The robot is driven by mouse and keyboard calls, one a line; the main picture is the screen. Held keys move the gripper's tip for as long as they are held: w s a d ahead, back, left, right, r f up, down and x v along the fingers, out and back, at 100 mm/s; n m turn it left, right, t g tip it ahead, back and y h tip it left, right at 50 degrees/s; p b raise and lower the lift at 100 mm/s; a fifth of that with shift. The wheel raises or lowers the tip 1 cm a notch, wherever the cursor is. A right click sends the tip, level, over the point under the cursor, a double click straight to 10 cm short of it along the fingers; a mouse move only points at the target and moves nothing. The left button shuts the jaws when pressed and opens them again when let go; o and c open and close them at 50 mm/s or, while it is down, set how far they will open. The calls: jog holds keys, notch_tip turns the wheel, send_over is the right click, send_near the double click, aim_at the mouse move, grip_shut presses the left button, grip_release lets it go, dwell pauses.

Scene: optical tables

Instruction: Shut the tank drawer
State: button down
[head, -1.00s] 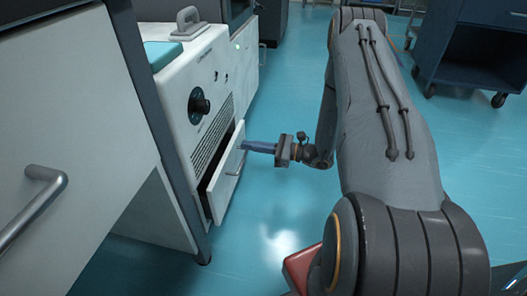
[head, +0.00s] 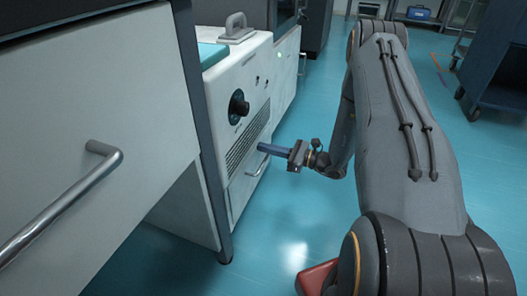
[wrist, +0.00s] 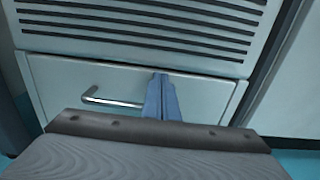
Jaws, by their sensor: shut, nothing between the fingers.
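The tank drawer (head: 248,182) is the pale front panel low on the white machine, below its vent slots. In the head view its front looks flush with the machine's face, with no dark gap at its edge. In the wrist view the drawer front (wrist: 215,95) fills its frame below the slots. Its metal bar handle (wrist: 108,99) sticks out left of my fingers. My gripper (head: 262,148) is shut and empty, its blue fingers pointing at the upper part of the drawer front. In the wrist view the fingertips (wrist: 160,77) overlap the panel; I cannot tell whether they touch.
A white cabinet with a large bar handle (head: 75,200) stands close at the left. A dark table leg (head: 212,180) is beside the machine. A dark cart (head: 495,70) stands at the far right.

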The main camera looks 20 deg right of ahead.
jog(key=shift+w+a, duration=0.1)
jog(key=shift+w, duration=0.3)
